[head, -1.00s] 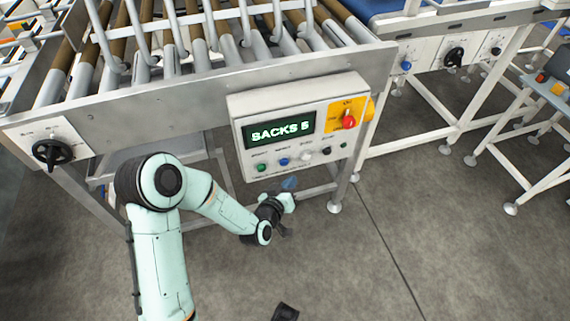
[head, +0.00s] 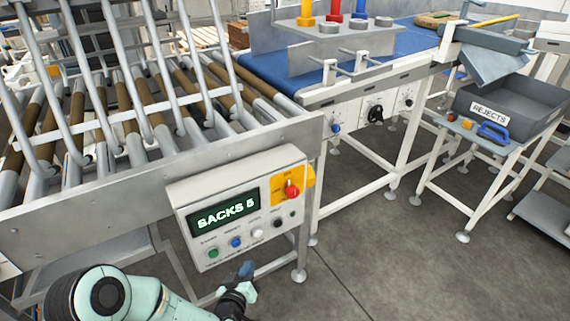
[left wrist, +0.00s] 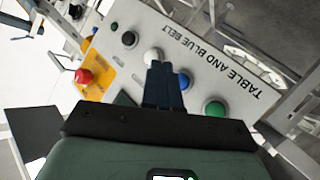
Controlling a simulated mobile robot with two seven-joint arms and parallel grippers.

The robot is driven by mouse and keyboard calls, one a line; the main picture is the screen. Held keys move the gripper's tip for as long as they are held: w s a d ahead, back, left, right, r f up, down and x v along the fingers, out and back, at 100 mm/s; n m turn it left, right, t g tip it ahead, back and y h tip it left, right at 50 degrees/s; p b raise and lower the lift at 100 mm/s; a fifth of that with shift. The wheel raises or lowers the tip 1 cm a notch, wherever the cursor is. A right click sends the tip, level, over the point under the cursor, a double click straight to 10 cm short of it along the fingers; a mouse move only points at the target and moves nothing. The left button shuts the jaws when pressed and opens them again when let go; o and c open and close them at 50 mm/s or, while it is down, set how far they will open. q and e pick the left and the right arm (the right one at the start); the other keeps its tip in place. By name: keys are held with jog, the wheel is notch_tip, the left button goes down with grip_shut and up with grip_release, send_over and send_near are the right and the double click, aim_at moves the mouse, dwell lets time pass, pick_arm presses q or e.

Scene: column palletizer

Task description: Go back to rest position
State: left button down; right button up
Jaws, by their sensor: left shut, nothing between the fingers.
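My left arm comes in at the bottom of the head view. My left gripper (head: 246,270) is just below the lower edge of the control panel (head: 180,192), and is shut and empty. In the left wrist view its dark fingers (left wrist: 165,85) are closed together in front of the panel's face (left wrist: 205,62), overlapping the row of buttons. I cannot tell the exact gap to the panel, but no button looks pressed. My right gripper is not in view.
A blue belt (head: 375,55) runs behind. A grey "REJECTS" tray (head: 512,108) stands right. The floor (head: 400,270) at lower right is clear.

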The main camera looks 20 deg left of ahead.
pick_arm(q)
jog(key=s+d+f+m+g+h+p, duration=0.1)
jog(key=s+d+f+g+h+p, duration=0.3)
jog(key=s+d+f+g+p, duration=0.5)
jog(key=s+d+f+m+g+p, duration=0.1)
jog(key=s+f+g+p, duration=0.1)
jog(key=s, duration=0.7)
jog(key=s+d+f+g+h+p, duration=0.1)
jog(key=s+g, duration=0.3)
jog(key=s, duration=0.6)
jog(key=shift+s+d+f+m+g+p, duration=0.35)
jog(key=shift+d+f+p, duration=0.25)
jog(key=shift+p, duration=0.2)
